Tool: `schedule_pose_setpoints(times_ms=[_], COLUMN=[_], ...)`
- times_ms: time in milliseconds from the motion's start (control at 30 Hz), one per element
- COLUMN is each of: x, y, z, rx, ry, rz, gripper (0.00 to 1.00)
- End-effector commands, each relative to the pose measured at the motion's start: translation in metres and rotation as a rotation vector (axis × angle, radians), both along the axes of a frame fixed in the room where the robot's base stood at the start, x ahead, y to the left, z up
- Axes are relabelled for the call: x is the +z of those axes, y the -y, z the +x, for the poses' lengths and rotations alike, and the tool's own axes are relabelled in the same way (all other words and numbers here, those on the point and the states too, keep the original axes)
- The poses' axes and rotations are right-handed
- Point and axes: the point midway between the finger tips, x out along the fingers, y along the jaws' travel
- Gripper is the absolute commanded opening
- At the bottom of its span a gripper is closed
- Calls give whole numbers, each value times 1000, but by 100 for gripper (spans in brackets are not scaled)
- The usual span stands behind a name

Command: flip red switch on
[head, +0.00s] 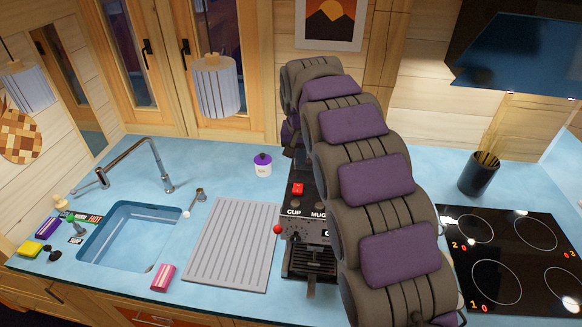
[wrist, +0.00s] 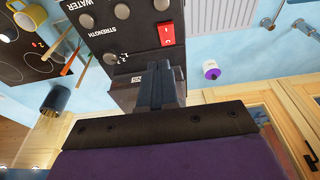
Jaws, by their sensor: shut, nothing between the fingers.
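The red switch (head: 297,189) sits on the black top panel of the coffee machine (head: 299,222), above the CUP and MUG labels. In the wrist view the red switch (wrist: 166,34) shows I and O marks, with round buttons beside it. My gripper (wrist: 154,82) is shut and empty, its fingers pointing at the machine near the panel edge, a little apart from the switch in the picture. I cannot tell whether the fingers touch the machine. In the head view my arm hides the machine's right side and most of the gripper.
A drying rack (head: 232,245) and sink (head: 130,238) lie left of the machine. A black cooktop (head: 515,262) and utensil holder (head: 478,175) are at the right. A lamp (head: 217,86) hangs at the upper left.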

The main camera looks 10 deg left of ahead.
Motion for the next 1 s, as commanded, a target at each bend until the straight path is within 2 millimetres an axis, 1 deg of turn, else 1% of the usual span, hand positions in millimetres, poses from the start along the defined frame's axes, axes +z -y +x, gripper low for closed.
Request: schedule_pose_setpoints(times_ms=[33, 167, 567, 667, 733, 1000], x=[5, 5, 0, -8, -17, -66], y=[-4, -10, -12, -13, -13, -12], z=[3, 7, 9, 11, 13, 24], rx=[3, 3, 3, 3, 3, 3], ry=[5, 10, 7, 7, 4, 6], rz=[2, 5, 3, 2, 0, 1], gripper=[0, 0, 0, 0, 0, 0])
